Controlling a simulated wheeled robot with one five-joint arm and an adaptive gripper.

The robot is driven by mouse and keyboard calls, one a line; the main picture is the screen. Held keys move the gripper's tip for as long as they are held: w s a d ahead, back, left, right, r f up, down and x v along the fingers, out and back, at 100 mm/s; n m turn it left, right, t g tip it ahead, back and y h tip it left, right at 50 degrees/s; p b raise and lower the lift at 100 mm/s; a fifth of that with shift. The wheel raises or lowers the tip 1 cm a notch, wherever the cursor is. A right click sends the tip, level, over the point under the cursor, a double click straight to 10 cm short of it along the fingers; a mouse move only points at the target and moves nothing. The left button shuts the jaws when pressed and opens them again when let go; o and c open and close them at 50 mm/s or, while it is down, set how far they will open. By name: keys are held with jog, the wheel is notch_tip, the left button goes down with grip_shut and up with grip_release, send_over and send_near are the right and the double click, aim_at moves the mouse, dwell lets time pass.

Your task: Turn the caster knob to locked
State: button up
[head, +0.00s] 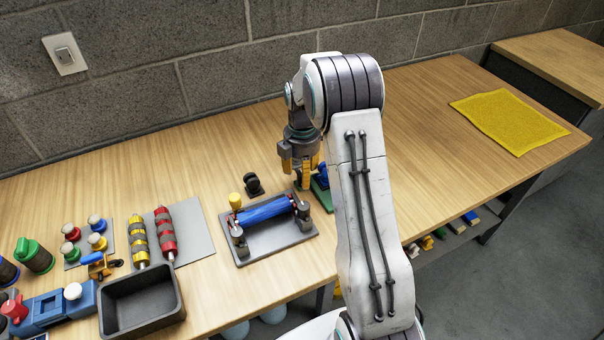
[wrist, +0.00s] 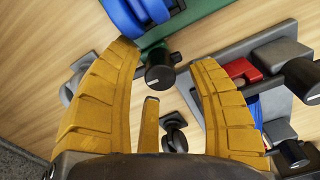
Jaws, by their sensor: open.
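My gripper (head: 301,168) points down over the table, its yellow fingers apart and empty. In the wrist view the open gripper (wrist: 166,58) has a black round knob (wrist: 160,76) with a pale mark between and below its fingertips; no contact shows. The knob sits beside a green base (wrist: 190,18) carrying blue rounded parts; this green base also shows in the head view (head: 322,197), partly behind my arm. A small black wheel-like part on a plate (wrist: 174,136) lies nearby; it stands on the table in the head view (head: 253,184). I cannot tell the knob's lock position.
A grey fixture (head: 270,251) with a blue roller stands just left of my arm. A dark bin (head: 140,302), red and yellow rollers and several coloured knobs lie further left. A yellow mat (head: 510,120) lies at the right; the table before it is clear.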

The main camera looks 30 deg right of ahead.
jog(key=shift+f, duration=0.4)
jog(key=shift+c, duration=0.2)
grip_shut()
